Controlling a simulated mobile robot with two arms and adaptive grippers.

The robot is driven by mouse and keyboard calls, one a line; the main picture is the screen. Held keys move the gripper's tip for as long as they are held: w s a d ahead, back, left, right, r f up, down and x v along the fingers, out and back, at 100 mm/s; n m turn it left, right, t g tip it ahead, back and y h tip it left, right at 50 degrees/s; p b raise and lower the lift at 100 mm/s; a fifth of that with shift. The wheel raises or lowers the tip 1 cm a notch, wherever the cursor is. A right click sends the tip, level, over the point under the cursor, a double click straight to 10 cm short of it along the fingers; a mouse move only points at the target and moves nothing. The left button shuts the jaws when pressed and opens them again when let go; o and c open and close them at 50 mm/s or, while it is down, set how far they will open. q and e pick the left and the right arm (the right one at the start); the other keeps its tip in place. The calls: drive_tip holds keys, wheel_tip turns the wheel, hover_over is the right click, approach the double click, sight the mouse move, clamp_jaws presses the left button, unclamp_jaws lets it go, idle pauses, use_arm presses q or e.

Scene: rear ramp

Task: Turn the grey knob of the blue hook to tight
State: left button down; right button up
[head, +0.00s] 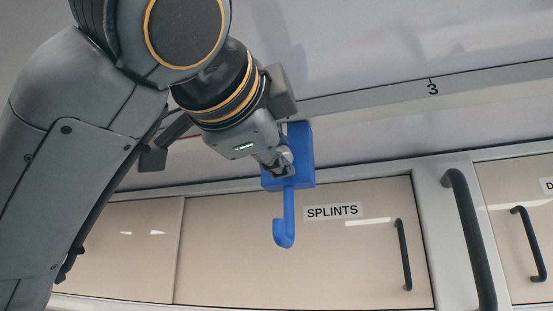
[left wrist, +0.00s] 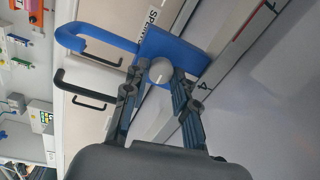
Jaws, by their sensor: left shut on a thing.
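The blue hook (head: 301,150) is on the grey rail (head: 385,96) under the ceiling, above the cabinet doors, with its curved end hanging down. In the left wrist view the hook (left wrist: 168,47) lies on its side, its curved end at the left. Its round grey knob (left wrist: 161,70) sits between the two fingers of my left gripper (left wrist: 153,84), which is shut on it. In the head view my left gripper (head: 280,164) covers part of the blue block and most of the knob. No tight marking can be read. My right gripper is not in view.
Below the hook is a beige cabinet door labelled SPLINTS (head: 333,211) with a dark handle (head: 403,255). A large dark grab handle (head: 468,240) stands to the right. The rail carries a number 3 mark (head: 432,88). The rail right of the hook is clear.

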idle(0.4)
use_arm(q)
drive_tip(key=c, duration=1.1)
unclamp_jaws()
drive_tip(key=shift+w, duration=0.15)
drive_tip(key=shift+o, duration=0.2)
drive_tip(key=v, duration=1.2)
drive_tip(key=shift+f, duration=0.1)
